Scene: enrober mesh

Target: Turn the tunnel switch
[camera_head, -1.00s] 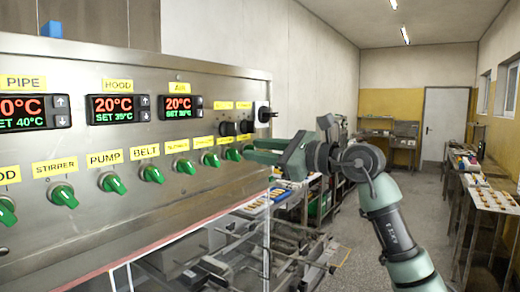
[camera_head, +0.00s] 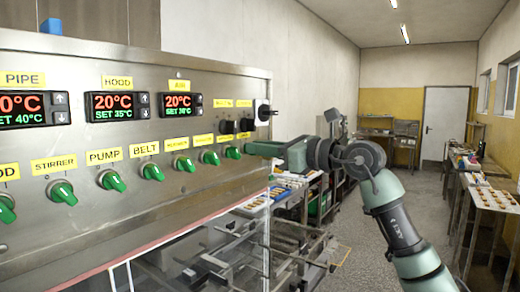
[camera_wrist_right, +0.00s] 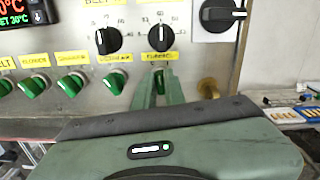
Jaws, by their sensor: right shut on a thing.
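The tunnel switch is a small switch under the yellow TUNNEL label (camera_wrist_right: 160,57) on the steel control panel (camera_head: 215,185). It is at the right end of the lower row and mostly hidden by my gripper. My right gripper (camera_head: 250,149) reaches in from the right with its fingertips at the panel. In the right wrist view, its two green fingers (camera_wrist_right: 160,77) point at the panel below the label, shut on the switch. The switch's exact angle cannot be made out. My left gripper is in neither view.
A green-handled switch (camera_wrist_right: 114,82) sits close left of the fingers. Two black dials (camera_wrist_right: 107,40) (camera_wrist_right: 160,37) are just above, and a larger black rotary switch (camera_wrist_right: 222,14) is at upper right. A metal mesh machine frame (camera_head: 240,255) stands below the panel. The aisle floor (camera_head: 370,235) is clear.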

